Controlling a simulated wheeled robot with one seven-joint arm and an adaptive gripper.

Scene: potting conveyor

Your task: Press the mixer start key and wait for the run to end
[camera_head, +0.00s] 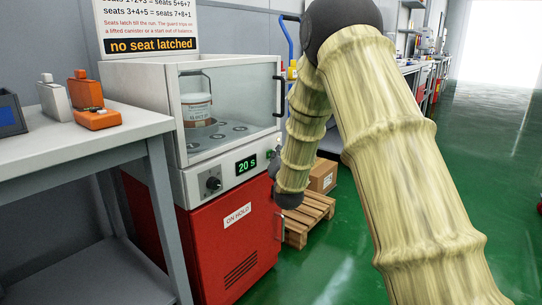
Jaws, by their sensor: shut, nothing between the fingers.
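The mixer (188,188) is a white cabinet with a clear front over its chamber and a red base. A labelled canister (197,108) stands in the chamber, under a raised wire handle. The control panel has a black knob (213,184) and a display (246,164) reading "20 s". A small green key (270,154) shows at the panel's right end. My gripper (275,167), dark and shut, is at that end, close to the key and partly hidden by my wrist. I cannot tell whether it touches the key.
A sign (150,45) above reads "no seat latched". The left table (95,130) holds orange and grey items (85,90). An "ON HOLD" label (237,215) is on the base. A pallet (308,215) with a carton (322,175) stands behind my arm. Green floor lies open at right.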

